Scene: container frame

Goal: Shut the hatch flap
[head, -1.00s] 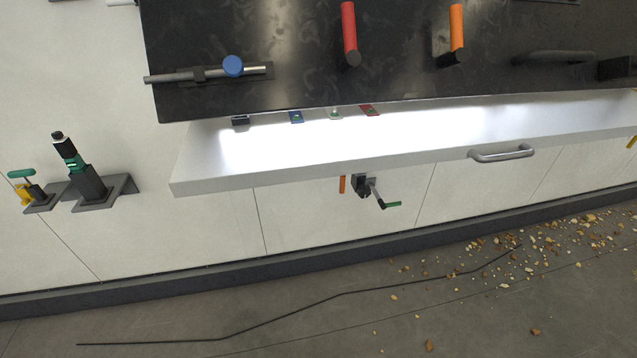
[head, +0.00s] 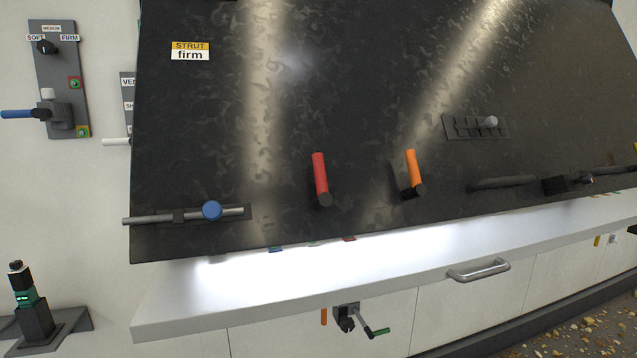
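The hatch flap is a large dark mottled panel (head: 330,90) that fills the middle of the head view. Its lower edge stands apart from the white ledge (head: 290,290), and bright light shows between them. The flap carries a red handle (head: 320,178), an orange handle (head: 413,172), a dark grey bar handle (head: 503,183) and a sliding bolt with a blue knob (head: 211,210) at its lower left. A label on it (head: 190,51) reads "STRUT firm". Neither of my grippers is in view.
A wall panel at upper left (head: 57,80) has a SOFT/MEDIUM/FIRM dial and a blue lever (head: 18,114). A black and green device (head: 32,305) stands on a bracket at lower left. A metal handle (head: 479,271) and a green-handled crank (head: 375,331) stick out below. Debris (head: 575,338) lies on the floor.

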